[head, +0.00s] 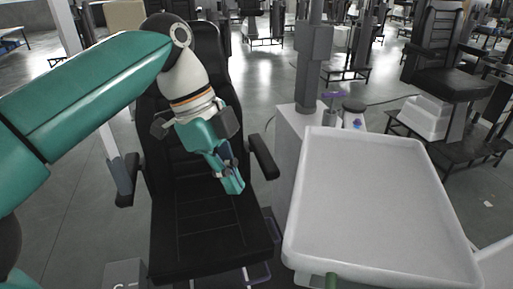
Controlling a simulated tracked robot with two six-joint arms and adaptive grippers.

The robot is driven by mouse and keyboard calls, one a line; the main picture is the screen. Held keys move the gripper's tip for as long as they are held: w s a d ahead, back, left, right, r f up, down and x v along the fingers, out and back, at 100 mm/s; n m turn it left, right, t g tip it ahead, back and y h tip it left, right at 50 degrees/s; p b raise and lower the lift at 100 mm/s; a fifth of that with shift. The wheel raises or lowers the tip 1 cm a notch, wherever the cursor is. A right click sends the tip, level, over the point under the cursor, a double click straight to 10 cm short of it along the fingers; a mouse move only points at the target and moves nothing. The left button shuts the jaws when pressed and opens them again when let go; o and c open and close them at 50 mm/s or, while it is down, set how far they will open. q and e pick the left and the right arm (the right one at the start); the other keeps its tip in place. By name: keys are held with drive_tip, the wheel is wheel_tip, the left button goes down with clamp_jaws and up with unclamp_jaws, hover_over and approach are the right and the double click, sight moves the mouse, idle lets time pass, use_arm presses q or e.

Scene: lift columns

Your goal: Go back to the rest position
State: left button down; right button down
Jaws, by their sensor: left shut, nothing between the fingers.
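My left arm comes in from the left, bends at the top and points down over a black chair (200,235). My left gripper (236,187) is shut and empty, in front of the chair's backrest and above its seat. I cannot tell whether it touches the seat. My right gripper is not in the head view.
An empty white tray (375,200) stands to the right of the chair. Behind it are a grey column (312,60) on a white cabinet (290,155) and a small container (353,115). Another black chair (445,75) and white bins (425,118) stand at the right. Grey floor shows between them.

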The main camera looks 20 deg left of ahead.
use_arm(q)
drive_tip(key=w+d+f+n, duration=0.1)
drive_tip(key=w+f+n, duration=0.15)
drive_tip(key=f, duration=0.85)
drive_tip(key=w+d+f+n, duration=0.2)
drive_tip(key=f+n, duration=0.2)
drive_tip(key=f, duration=0.6)
drive_tip(key=w+d+f+n, duration=0.1)
drive_tip(key=w+f+n, duration=0.2)
drive_tip(key=f, duration=0.8)
drive_tip(key=s+d+f+n, duration=0.1)
drive_tip(key=s+f+n, duration=1)
drive_tip(key=s+f, duration=0.6)
wheel_tip(320, 180, down, 4)
drive_tip(key=shift+s+d+r+t, duration=0.1)
drive_tip(key=shift+s+d+t, duration=0.1)
drive_tip(key=shift+s+t, duration=0.15)
